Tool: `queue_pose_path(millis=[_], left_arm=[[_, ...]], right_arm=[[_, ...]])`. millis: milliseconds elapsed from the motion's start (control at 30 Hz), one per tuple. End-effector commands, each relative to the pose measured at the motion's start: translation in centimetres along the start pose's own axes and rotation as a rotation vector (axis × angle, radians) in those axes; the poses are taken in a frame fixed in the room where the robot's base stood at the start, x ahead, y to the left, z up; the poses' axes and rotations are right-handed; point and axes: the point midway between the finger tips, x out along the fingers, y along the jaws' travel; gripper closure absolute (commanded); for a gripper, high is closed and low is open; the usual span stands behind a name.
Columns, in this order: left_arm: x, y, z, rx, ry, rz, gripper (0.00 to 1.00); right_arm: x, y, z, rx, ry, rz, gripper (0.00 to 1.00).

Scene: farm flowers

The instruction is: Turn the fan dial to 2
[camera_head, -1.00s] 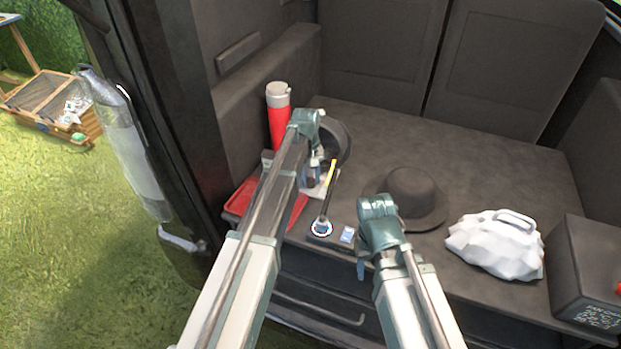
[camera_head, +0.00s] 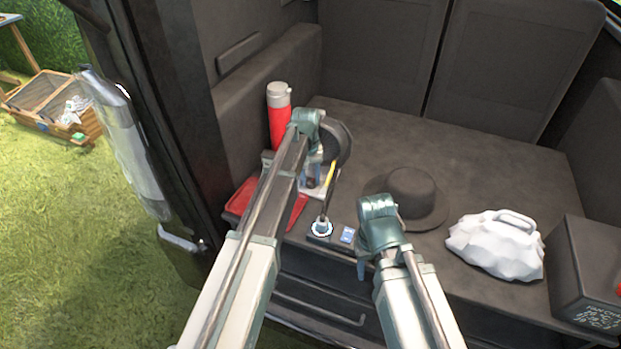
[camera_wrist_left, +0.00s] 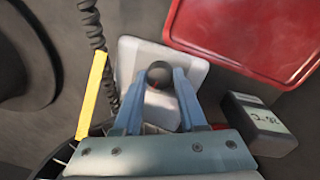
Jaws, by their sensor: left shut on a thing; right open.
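The fan's dark round head (camera_head: 338,143) stands near the left wall of the vehicle's cargo floor, partly hidden by my left arm. Its pale base (camera_head: 333,187) also shows in the left wrist view (camera_wrist_left: 193,77). A dark round dial (camera_wrist_left: 160,72) sits on the base. My left gripper (camera_head: 313,174) comes down over the base, and in the left wrist view its blue fingers (camera_wrist_left: 160,84) are shut on the dial. The dial's markings are not readable. My right gripper (camera_head: 362,268) is open and empty near the floor's front edge; its fingers are mostly hidden.
A red tray (camera_head: 240,198), a red flask (camera_head: 279,118) and a small labelled box (camera_wrist_left: 258,124) are close by. A coiled cord (camera_wrist_left: 90,22) and yellow strip (camera_wrist_left: 93,95) run beside the base. A black hat (camera_head: 410,190) and white jug (camera_head: 495,246) stand right.

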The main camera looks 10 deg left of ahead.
Motion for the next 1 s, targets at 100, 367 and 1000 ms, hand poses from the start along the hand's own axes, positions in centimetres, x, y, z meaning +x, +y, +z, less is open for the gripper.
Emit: queue_pose_path(millis=[100,367,1000], left_arm=[[0.0,0.0,0.0,-0.001,0.0,0.001,1.0],[0.0,0.0,0.0,-0.001,0.0,0.0,0.29],[-2.6,0.0,0.0,-0.001,0.0,0.0,0.29]], right_arm=[[0.0,0.0,0.0,0.0,0.0,0.0,0.5],[0.0,0.0,0.0,0.0,0.0,0.0,0.5],[-2.6,0.2,0.1,0.0,0.0,0.0,0.5]])
